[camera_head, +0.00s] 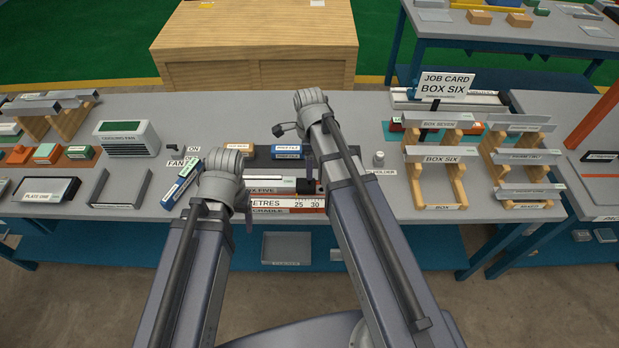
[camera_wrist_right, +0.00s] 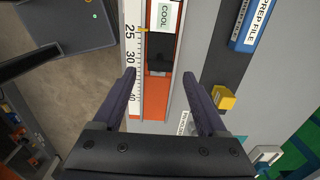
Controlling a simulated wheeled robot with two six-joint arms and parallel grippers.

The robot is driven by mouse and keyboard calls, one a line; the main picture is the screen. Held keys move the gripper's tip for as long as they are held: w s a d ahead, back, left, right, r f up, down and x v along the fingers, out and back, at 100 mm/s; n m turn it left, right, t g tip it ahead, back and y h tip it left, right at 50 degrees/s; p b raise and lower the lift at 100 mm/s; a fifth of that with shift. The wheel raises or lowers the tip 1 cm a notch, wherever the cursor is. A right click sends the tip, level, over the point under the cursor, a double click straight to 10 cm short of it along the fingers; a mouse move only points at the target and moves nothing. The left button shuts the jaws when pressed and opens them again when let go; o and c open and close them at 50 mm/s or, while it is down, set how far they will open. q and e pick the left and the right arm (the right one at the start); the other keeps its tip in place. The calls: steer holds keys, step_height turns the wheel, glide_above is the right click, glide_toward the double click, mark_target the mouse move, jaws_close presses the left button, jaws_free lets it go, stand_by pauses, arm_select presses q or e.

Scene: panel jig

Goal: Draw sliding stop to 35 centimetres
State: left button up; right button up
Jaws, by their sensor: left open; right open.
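The panel jig rail with its white printed scale (camera_head: 285,203) lies at the front table edge, partly hidden by my arms. In the right wrist view the scale (camera_wrist_right: 132,60) reads 25, 30 and 40. A dark block (camera_wrist_right: 161,52), seemingly the sliding stop, sits in the channel beside it. A small yellow pointer (camera_wrist_right: 143,30) lies near the 25 mark. My right gripper (camera_wrist_right: 162,75) is open, its fingers on either side of the rail with nothing held. My left gripper (camera_head: 247,214) is open near the rail's left part; its fingers are mostly hidden.
A blue prep file (camera_wrist_right: 256,22) and a yellow block (camera_wrist_right: 223,97) lie right of the rail in the right wrist view. A grey holder (camera_head: 379,160) and a box six rack (camera_head: 436,170) stand to the right. A fan unit (camera_head: 126,138) stands left.

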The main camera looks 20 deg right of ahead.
mark_target(306, 181)
step_height(306, 181, down, 6)
steer(key=b, duration=0.5)
steer(key=shift+f, duration=0.1)
steer(key=shift+c, duration=0.2)
jaws_close()
stand_by(0.8)
